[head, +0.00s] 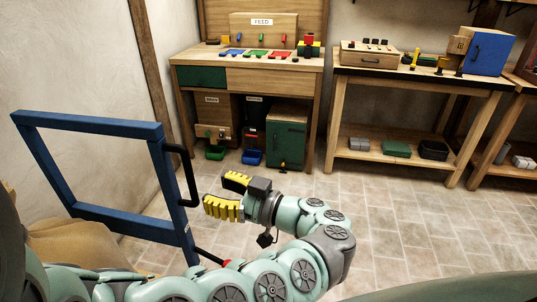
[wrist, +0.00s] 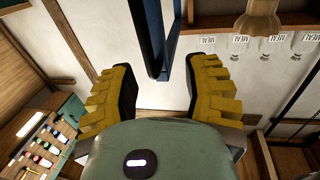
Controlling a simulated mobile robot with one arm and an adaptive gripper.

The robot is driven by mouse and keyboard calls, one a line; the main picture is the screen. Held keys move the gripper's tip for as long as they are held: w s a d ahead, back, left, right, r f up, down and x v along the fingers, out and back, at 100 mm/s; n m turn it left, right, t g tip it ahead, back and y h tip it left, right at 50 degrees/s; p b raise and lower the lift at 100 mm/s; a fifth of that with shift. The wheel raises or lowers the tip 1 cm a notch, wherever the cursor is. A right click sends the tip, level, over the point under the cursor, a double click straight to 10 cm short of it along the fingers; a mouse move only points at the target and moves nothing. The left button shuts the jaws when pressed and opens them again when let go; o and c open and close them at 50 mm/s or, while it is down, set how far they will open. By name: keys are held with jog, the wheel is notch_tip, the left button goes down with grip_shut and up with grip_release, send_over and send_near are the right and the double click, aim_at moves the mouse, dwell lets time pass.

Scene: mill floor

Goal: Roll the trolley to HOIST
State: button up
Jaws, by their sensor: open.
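The trolley shows in the head view as a blue upright frame (head: 90,124) at the left, with a black bar handle (head: 191,178) on its right post. A tan sack-like load (head: 75,247) sits low behind my arm, and the trolley's base is mostly hidden. My gripper (head: 218,192) is open, its yellow-padded fingers just right of the black handle and apart from it in this view. In the wrist view, the blue frame (wrist: 172,35) and a dark bar come down between the open fingers (wrist: 160,82); I cannot tell if they touch. No HOIST sign is visible.
A wooden bench with a FEED sign (head: 262,22) stands at the back, with bins and a green cabinet (head: 287,135) below. A second bench (head: 420,82) stands to its right. The tiled floor (head: 400,215) before them is clear. A wall is close behind the trolley.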

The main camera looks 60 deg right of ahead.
jog(key=p, duration=0.4)
send_near(168, 175)
jog(key=w, duration=0.3)
jog(key=shift+w+a, duration=0.25)
jog(key=shift+a, duration=0.15)
jog(key=shift+w, duration=0.8)
jog(key=shift+w+a, duration=0.15)
